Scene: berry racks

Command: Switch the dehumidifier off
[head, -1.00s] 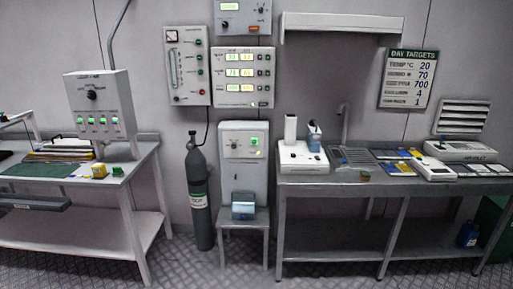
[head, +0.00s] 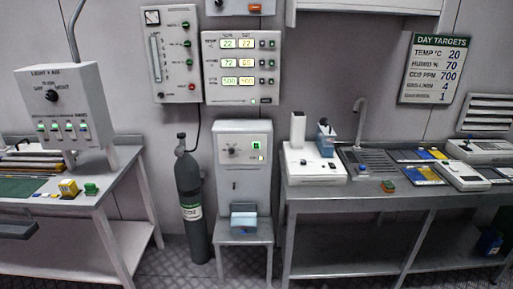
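A grey upright cabinet (head: 243,187), which looks like the dehumidifier, stands against the back wall in the middle of the head view. Its front has a dark knob (head: 231,151) on the left and a lit green indicator (head: 256,145) on the right. A small pale control with a yellowish spot sits below the indicator. The lettering is too small to read. A light blue container (head: 244,218) sits on a small grey stand (head: 243,236) in front of the cabinet's lower part. Neither of my grippers is in view.
A dark gas cylinder (head: 192,205) stands left of the cabinet. A left bench (head: 118,178) carries a switch box (head: 72,105); a right bench (head: 390,200) carries instruments and a sink. Wall panels (head: 242,68) hang above. Floor shows between the benches.

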